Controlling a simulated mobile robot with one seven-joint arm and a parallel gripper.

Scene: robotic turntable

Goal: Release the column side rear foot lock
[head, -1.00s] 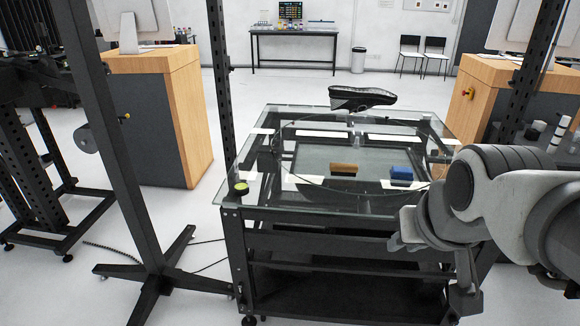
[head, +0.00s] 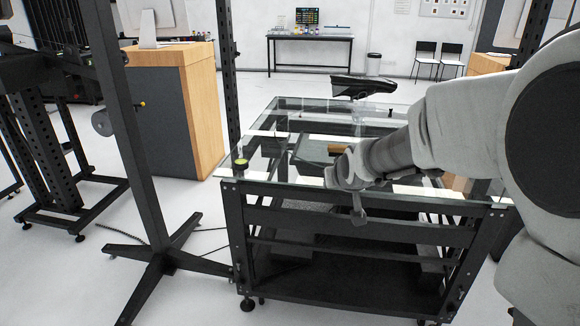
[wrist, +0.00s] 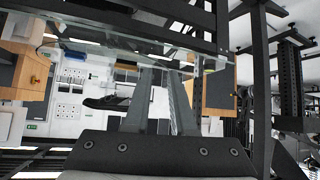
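The glass-topped turntable table (head: 345,230) stands on a black frame in the head view. A small dark foot (head: 248,304) shows under its near left corner, beside the black column (head: 148,170) with its cross-shaped base. The lock on this foot is too small to make out. The column side rear foot cannot be told apart with certainty. My gripper (head: 358,206) hangs in front of the near table edge, well above the floor and apart from the feet. In the wrist view its two grey fingers (wrist: 166,95) stand apart with nothing between them.
A dark shoe (head: 362,86) hangs above the glass. A brown block (head: 340,149) and a yellow-green round item (head: 240,163) are at the tabletop. A wooden cabinet (head: 205,110) stands behind the column. Cables lie on the floor.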

